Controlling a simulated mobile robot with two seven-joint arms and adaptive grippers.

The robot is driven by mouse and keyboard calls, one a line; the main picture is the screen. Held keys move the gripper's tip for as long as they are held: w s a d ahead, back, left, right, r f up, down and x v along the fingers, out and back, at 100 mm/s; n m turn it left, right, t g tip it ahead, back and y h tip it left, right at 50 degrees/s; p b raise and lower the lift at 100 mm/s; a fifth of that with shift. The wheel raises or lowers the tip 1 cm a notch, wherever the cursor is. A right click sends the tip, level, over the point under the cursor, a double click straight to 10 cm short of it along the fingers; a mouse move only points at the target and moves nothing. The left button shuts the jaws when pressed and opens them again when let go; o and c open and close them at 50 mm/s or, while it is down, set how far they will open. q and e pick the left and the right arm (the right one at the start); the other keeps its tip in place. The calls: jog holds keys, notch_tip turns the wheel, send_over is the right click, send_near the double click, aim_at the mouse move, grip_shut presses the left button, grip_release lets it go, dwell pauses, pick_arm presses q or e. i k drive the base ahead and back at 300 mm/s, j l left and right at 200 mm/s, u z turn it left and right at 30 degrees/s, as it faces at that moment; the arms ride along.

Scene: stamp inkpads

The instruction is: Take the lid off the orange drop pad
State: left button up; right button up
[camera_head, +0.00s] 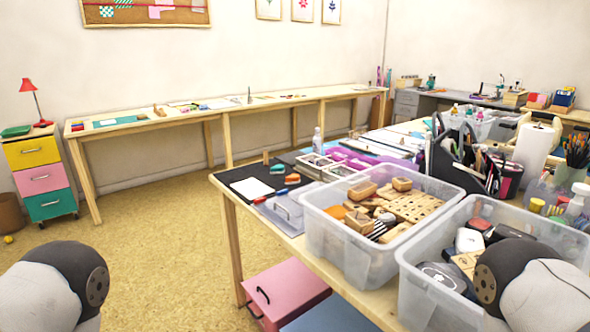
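No orange drop pad with a lid can be made out for certain. A small orange-red object (277,168) lies on the black mat (238,178) at the near table's left end, with a small teal object (292,179) beside it. A flat orange piece (335,212) sits among wooden blocks in the left clear bin (333,248). The right clear bin (425,290) holds dark, pad-like cases (443,276), partly hidden. Neither gripper is in view; only rounded parts of my arms show at the lower corners.
A white sheet (251,189) lies on the mat. A black tool caddy (452,163) and a paper roll (533,147) stand behind the bins. A pink drawer box (285,288) is under the table. The floor to the left is open.

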aim_at(294, 177)
jog(key=i+j+z, duration=0.1)
jog(key=i+j, duration=0.15)
jog(key=i+j+z, duration=0.1)
jog(key=j, duration=0.3)
jog(key=i+j+z, duration=0.1)
jog(key=i+j, duration=0.2)
jog(key=i+j+z, duration=0.15)
jog(key=j, duration=0.25)
